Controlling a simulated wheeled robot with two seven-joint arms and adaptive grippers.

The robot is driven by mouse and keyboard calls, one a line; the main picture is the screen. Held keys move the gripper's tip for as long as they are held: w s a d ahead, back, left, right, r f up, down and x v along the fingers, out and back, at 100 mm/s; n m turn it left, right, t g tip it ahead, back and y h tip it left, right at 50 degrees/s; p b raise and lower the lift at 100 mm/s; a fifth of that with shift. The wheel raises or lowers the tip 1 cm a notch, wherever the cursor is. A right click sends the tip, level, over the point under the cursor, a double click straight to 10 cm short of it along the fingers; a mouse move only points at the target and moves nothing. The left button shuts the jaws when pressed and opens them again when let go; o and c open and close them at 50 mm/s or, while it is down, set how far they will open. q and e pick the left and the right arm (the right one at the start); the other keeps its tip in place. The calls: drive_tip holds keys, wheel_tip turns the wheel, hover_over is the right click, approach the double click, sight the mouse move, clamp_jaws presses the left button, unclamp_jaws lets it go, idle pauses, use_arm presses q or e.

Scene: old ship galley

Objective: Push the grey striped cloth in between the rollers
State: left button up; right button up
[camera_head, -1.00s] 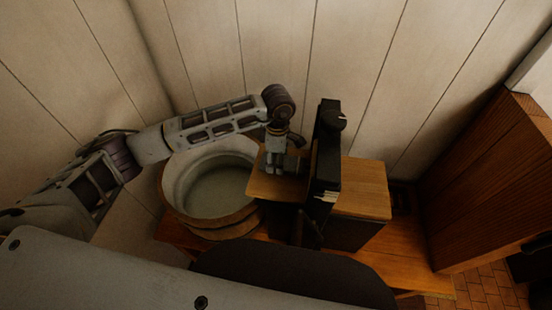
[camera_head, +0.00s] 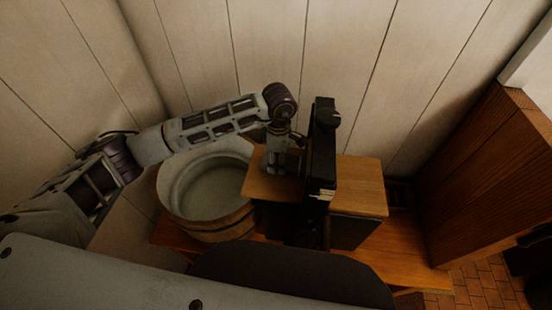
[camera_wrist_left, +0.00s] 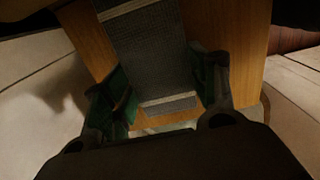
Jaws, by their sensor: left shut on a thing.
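The grey striped cloth (camera_wrist_left: 155,50) lies flat along a wooden board in the left wrist view, with pale stripes across it near both visible ends. My left gripper (camera_wrist_left: 168,100) has a green-padded finger at each side edge of the cloth and is shut on it. In the head view the same gripper (camera_head: 279,158) is over the left board, close to the left side of the black roller frame (camera_head: 322,150). The rollers themselves are hidden inside the frame. A small pale striped patch shows low on the frame; I cannot tell if it is cloth. My right gripper is not in view.
A wooden tub (camera_head: 208,218) stands left of the roller frame, on a wooden bench (camera_head: 408,250). A second board (camera_head: 360,185) extends right of the frame. The plank wall is close behind, and a wooden cabinet (camera_head: 490,175) stands at the right.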

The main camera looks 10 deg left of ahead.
use_arm(q)
drive_tip(key=shift+s+d, duration=0.1)
drive_tip(key=shift+d, duration=0.3)
idle(0.4)
drive_tip(key=o, duration=1.2)
